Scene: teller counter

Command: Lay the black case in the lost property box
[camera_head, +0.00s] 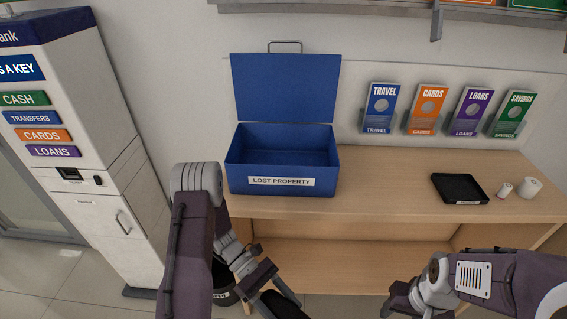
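The blue lost property box (282,187) stands on the counter with its lid (285,88) raised at the back. Its inside looks empty from here. My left gripper (277,292) is low in front of the counter, below and in front of the box. A dark, rounded thing that looks like the black case (279,306) is between its fingers, partly cut off by the bottom edge of the picture. My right gripper (393,303) is low at the front right, apart from the counter; its fingertips are partly hidden.
A shallow black tray (460,188) and two white rolls (529,187) lie on the counter's right. Leaflet holders (421,108) line the wall. The counter middle (385,185) is clear. A bank machine (75,130) stands left. A black bin (222,280) is behind my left arm.

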